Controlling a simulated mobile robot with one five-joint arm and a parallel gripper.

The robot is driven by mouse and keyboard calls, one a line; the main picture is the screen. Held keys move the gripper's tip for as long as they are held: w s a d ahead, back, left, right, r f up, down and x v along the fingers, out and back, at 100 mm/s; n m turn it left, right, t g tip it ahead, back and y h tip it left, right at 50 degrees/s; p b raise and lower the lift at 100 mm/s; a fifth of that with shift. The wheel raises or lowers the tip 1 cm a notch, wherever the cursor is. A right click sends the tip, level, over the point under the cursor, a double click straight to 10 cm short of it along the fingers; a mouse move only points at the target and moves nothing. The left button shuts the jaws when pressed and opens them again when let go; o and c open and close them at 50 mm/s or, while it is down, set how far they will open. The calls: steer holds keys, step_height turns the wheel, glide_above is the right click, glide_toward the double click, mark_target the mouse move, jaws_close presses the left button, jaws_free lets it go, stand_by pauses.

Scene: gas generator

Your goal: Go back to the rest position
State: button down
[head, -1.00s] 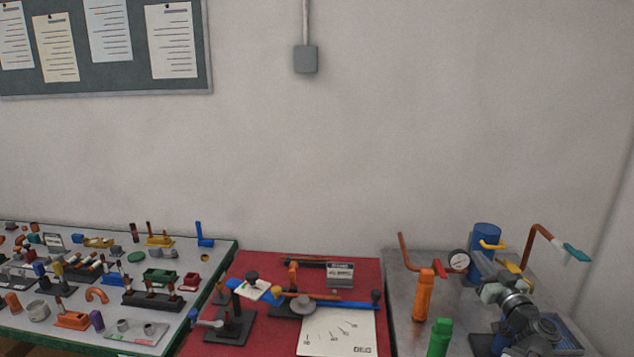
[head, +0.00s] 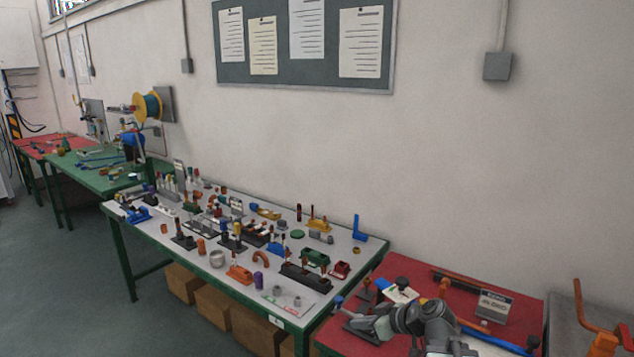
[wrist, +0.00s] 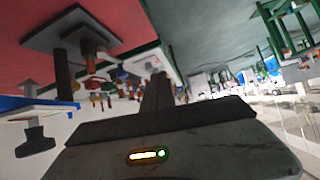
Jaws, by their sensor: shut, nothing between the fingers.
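My gripper (wrist: 157,95) shows in the wrist view as a dark narrow pair of fingers, closed together with nothing held. In the head view my grey arm is folded low at the bottom, in front of the red table (head: 365,348). The fingertips are hard to make out there. In the wrist view the red table top (wrist: 125,12) and the dark stands on it lie to the upper left, apart from the fingers.
A grey-topped table (head: 135,215) full of small coloured parts stands left of the red one. A green table (head: 85,180) with a yellow-blue reel (head: 147,106) is farther left. An orange handle (head: 604,344) stands at the right edge. Open floor (head: 60,290) is at the left.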

steer(key=s+a+f+m+g+h, duration=0.1)
steer(key=s+a+f+g+h, duration=0.3)
steer(key=s+a+f+g, duration=0.25)
steer(key=s+d+f+m+h, duration=0.3)
steer(key=s+d+m+h, duration=0.1)
steer(key=d+m, duration=0.4)
steer(key=shift+s+d+f+g, duration=0.2)
steer(key=shift+s+d+g, duration=0.3)
steer(key=shift+d, duration=0.7)
steer(key=shift+s, duration=0.1)
